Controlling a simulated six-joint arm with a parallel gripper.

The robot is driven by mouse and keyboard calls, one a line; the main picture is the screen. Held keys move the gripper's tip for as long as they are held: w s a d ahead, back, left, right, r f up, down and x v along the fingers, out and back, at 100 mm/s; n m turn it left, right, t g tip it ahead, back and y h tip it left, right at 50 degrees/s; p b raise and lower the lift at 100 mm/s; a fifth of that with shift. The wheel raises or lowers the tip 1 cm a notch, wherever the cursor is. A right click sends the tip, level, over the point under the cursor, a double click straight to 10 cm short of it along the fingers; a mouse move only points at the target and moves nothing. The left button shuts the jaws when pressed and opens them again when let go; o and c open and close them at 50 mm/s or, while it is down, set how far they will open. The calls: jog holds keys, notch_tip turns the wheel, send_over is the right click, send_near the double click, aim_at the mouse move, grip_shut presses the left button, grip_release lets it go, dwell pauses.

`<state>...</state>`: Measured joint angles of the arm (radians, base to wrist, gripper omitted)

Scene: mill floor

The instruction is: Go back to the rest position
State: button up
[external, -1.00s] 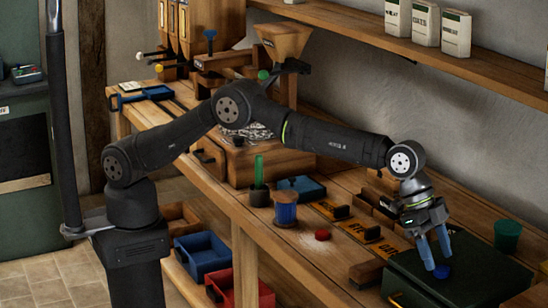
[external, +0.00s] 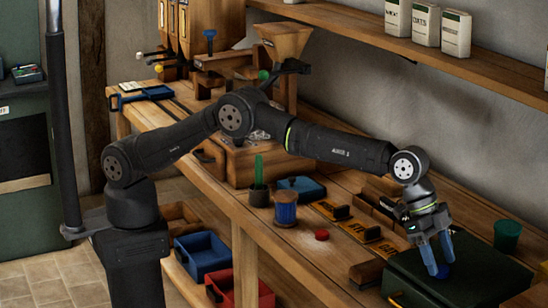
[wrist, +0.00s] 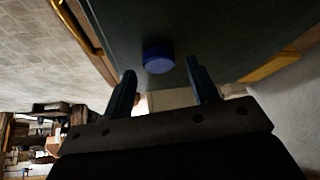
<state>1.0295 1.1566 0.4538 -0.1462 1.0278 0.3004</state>
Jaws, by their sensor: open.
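My gripper (external: 437,258) is at the right end of the bench, pointing down over a dark green box-like surface (external: 470,283). Its two blue fingers are apart, with nothing held between them that I can make out. A small blue round piece (external: 444,272) sits on the dark surface close to the fingertips, partly hidden by them in the external view. In the wrist view the blue piece (wrist: 158,59) lies beyond the fingertips, and the open fingers (wrist: 160,85) stand on either side below it.
A red round piece (external: 321,235), a blue jar (external: 286,210) and a green stick in a dark holder (external: 259,180) stand on the bench. A green cup (external: 507,236) is right of my gripper. A wooden shelf (external: 400,55) runs along the wall.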

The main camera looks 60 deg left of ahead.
jog(key=v, duration=1.1)
jog(key=x, duration=1.2)
jog(key=shift+a+f, duration=0.1)
jog(key=shift+a, duration=0.1)
jog(key=r, duration=0.5)
jog(key=shift+s, duration=0.3)
jog(key=s+r, duration=0.7)
jog(key=s, duration=0.5)
jog(key=s+a+f, duration=0.2)
jog(key=a+f, duration=0.1)
jog(key=a, duration=0.6)
jog(key=s+a+f, duration=0.3)
jog(key=a+f, duration=0.1)
jog(key=a, duration=0.5)
jog(key=s+a+f+m, duration=0.1)
jog(key=s+a+f, duration=0.1)
jog(key=a, duration=0.7)
jog(key=shift+s+f, duration=0.3)
jog(key=shift+f, duration=0.5)
